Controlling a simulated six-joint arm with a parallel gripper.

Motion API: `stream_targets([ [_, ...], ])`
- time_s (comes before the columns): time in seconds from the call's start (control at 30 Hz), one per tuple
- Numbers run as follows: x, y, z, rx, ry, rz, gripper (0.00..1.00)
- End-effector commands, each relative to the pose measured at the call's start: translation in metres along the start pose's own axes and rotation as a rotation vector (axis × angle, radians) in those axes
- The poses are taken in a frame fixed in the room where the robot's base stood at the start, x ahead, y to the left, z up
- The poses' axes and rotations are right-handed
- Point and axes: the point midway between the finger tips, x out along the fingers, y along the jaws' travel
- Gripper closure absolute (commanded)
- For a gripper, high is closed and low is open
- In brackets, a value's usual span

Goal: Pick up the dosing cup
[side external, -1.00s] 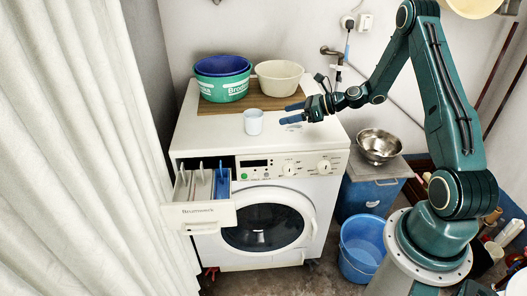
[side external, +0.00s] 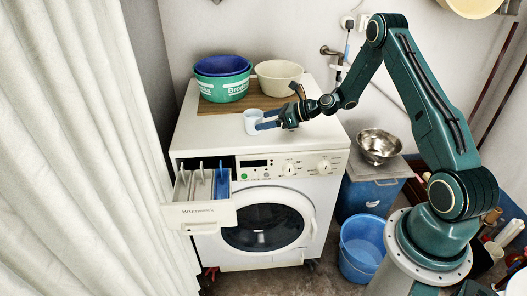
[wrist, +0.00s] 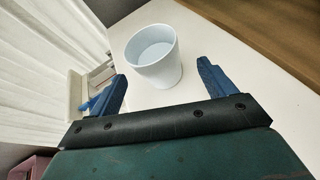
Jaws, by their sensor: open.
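The dosing cup (side external: 251,117) is a small, pale bluish-white cup standing upright on top of the white washing machine. In the wrist view the cup (wrist: 154,58) stands ahead of my gripper (wrist: 160,82), between the lines of its two blue fingers and slightly beyond their tips. It looks empty inside. In the side view my open gripper (side external: 266,119) is at the cup's right side, and a blue finger covers part of the cup. I cannot tell from these views whether a finger touches it.
Stacked blue and green basins (side external: 222,82) and a cream basin (side external: 279,76) stand on a wooden board (side external: 240,104) behind the cup. The detergent drawer (side external: 200,214) is pulled out at the front left. A steel bowl (side external: 378,145) sits right of the machine.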

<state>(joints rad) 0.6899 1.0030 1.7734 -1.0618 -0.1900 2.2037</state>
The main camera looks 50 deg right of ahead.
Motion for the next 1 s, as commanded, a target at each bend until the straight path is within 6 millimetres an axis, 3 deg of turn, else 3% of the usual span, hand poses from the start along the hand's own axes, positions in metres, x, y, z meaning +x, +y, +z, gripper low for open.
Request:
stream_targets([
  [0.37, 0.008, 0.001, 0.000, -0.002, 0.000, 0.001, 0.17],
  [0.8, 0.052, 0.004, -0.001, -0.003, 0.000, 0.002, 0.17],
  [1.0, 0.056, 0.003, -0.001, -0.001, 0.000, 0.000, 0.17],
])
